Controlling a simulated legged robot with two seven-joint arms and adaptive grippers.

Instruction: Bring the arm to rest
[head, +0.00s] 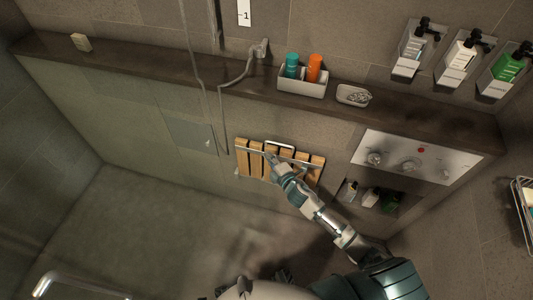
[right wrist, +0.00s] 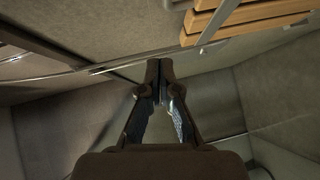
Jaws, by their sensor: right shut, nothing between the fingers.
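My right arm reaches up from the bottom right of the head view. Its gripper (head: 272,158) is in front of the wooden slatted seat (head: 243,158) on the wall. In the right wrist view the right gripper (right wrist: 159,75) has its fingertips together with nothing between them. The seat's slats (right wrist: 265,25) show at the top right there, apart from the fingers. I cannot tell in the head view whether the gripper touches the seat. My left gripper is not in view.
A dark ledge (head: 140,63) runs along the wall, with a caddy (head: 303,87) of two bottles and a small dish (head: 353,96). A control panel (head: 416,159) is right of the seat, above a niche with bottles. Dispensers (head: 461,58) hang at upper right. The floor at left is clear.

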